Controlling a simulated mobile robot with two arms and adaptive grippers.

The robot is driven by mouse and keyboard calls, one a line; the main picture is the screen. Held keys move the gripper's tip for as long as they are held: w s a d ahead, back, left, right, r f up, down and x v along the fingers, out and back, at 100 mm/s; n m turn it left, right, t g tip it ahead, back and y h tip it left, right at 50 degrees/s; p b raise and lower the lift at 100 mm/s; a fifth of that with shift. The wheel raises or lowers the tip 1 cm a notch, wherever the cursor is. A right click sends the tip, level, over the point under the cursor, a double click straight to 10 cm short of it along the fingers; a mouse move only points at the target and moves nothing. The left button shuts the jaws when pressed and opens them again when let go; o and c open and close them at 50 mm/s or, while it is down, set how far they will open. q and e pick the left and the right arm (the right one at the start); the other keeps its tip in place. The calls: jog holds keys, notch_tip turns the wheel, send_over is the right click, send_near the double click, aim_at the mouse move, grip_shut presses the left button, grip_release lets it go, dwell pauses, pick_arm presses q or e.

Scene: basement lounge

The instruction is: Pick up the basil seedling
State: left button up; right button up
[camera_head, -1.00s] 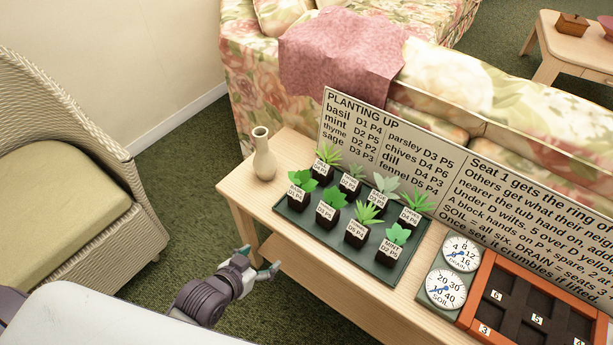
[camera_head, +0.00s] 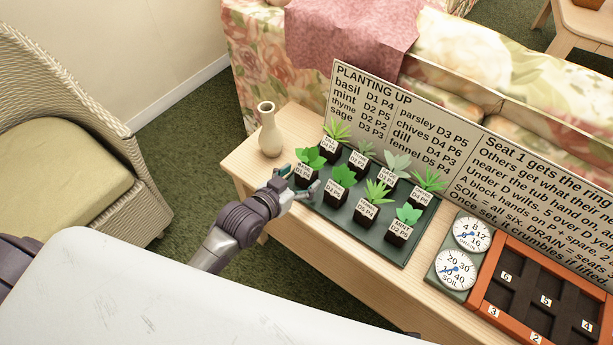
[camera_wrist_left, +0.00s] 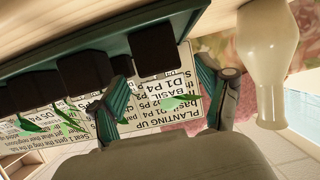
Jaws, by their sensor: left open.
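The basil seedling (camera_head: 308,158) is a leafy green plant in a dark soil block with a white tag. It stands upright at the front left of the dark green tray (camera_head: 385,248). My left gripper (camera_head: 298,181) is open at the tray's front left corner, with its fingers close around the basil block. In the left wrist view, upside down, the basil tag (camera_wrist_left: 163,84) shows between the two open fingers. Whether they touch the block I cannot tell. My right gripper is not in view.
Several other tagged seedlings, such as mint (camera_head: 408,214), share the tray. A cream vase (camera_head: 270,137) stands left of it. A sign (camera_head: 400,120) rises behind. Two dials (camera_head: 456,269) and an orange-rimmed planter (camera_head: 480,290) are at right. A wicker chair (camera_head: 60,165) is left.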

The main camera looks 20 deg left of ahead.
aim_at(304, 174)
pick_arm(q)
jog(key=x, duration=0.3)
jog(key=shift+w+f+b, duration=0.15)
jog(key=shift+w+b, duration=0.1)
jog(key=shift+b, duration=0.05)
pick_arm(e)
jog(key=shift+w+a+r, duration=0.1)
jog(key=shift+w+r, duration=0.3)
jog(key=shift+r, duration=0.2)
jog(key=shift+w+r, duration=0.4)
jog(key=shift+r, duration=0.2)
pick_arm(q)
jog(key=shift+c, duration=0.2)
jog(key=c, duration=1.2)
